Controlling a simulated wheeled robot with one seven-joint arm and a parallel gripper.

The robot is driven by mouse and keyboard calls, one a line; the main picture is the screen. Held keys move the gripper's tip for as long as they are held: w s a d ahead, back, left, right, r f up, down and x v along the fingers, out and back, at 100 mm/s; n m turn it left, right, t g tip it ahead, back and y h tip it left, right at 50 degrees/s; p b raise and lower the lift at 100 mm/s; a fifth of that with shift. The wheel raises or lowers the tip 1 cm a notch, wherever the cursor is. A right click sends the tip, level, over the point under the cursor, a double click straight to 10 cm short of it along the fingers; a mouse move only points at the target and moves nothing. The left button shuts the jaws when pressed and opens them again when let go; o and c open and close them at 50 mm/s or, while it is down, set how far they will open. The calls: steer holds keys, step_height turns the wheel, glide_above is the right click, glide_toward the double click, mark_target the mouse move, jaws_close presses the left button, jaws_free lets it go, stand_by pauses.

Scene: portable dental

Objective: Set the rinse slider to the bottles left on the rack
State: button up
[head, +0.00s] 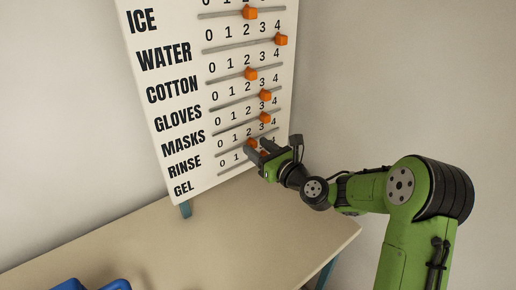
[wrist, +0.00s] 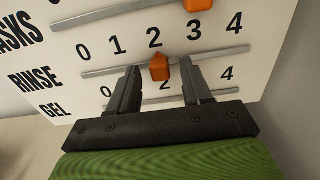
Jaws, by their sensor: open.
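The rinse slider is an orange knob (wrist: 160,68) on the grey RINSE track, under the printed 2, in the wrist view. In the head view it is a small orange knob (head: 251,143) beside my fingers. My gripper (wrist: 158,88) is open, with one finger on each side below the knob. The knob shows between the fingertips, and I see no clear contact. In the head view my gripper (head: 262,146) is at the lower right of the white board (head: 155,110). No rack or bottles can be made out in either view.
Other rows carry orange knobs, with the masks knob (wrist: 198,4) just above near 3. The GEL scale (wrist: 227,73) runs just below, partly hidden by my fingers. A tan table (head: 200,235) is beneath the board, with blue objects (head: 85,285) at its front left.

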steer(key=shift+w+a, duration=0.2)
steer(key=shift+w, duration=0.05)
steer(key=shift+c, duration=0.5)
jaws_close()
steer(key=w+d+p, duration=0.1)
steer(key=d, duration=0.1)
steer(key=w+d+p, duration=0.1)
steer(key=shift+w+d, duration=0.2)
steer(key=shift+d, duration=0.2)
steer(key=shift+o, duration=0.5)
jaws_free()
